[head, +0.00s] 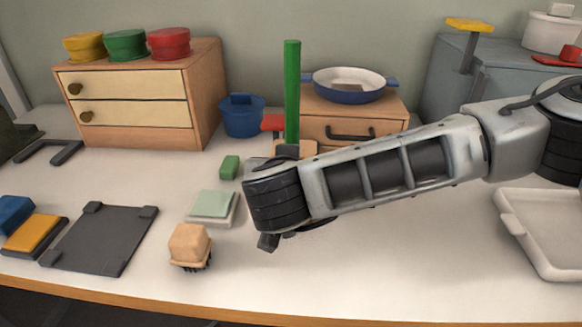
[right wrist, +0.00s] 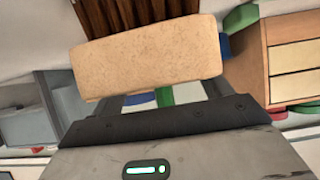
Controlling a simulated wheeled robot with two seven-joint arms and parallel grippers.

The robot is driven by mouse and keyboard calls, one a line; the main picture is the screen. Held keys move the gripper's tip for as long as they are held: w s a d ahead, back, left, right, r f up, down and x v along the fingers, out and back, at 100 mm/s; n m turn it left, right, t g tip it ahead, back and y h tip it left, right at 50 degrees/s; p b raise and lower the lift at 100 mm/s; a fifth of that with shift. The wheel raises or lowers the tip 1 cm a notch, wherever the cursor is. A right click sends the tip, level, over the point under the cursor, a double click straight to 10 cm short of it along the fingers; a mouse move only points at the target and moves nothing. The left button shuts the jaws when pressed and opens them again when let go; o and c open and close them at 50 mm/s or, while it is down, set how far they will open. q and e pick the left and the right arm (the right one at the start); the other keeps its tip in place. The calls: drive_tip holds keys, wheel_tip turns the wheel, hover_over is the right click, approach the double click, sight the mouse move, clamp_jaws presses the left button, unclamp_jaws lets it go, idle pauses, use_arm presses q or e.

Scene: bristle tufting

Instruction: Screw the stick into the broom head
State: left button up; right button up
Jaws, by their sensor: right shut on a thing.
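The green stick (head: 292,92) stands upright in the head view, in front of the small wooden drawer box. Its lower end is hidden by my right wrist. A tan wooden block shows beside the stick's foot (head: 308,147), mostly hidden; I cannot tell whether they are joined. In the right wrist view a tan block with dark brown bristles, seemingly the broom head (right wrist: 150,58), fills the space before my right gripper (right wrist: 165,97), which is shut on it. In the head view the fingers are hidden behind my wrist. My left gripper is not in view.
A small bristled block (head: 190,243) sits at the front. A pale green pad (head: 213,204), a green block (head: 229,166) and a dark plate (head: 102,238) lie left of my arm. A white tray (head: 512,232) is at right. The front middle is clear.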

drive_tip(key=shift+r, duration=0.1)
drive_tip(key=o, duration=2)
drive_tip(key=shift+c, duration=0.2)
drive_tip(key=shift+s+r, duration=0.1)
drive_tip(key=shift+s, duration=0.15)
drive_tip(key=v, duration=1.1)
drive_tip(key=shift+s, duration=0.25)
drive_tip(key=shift+r, duration=0.1)
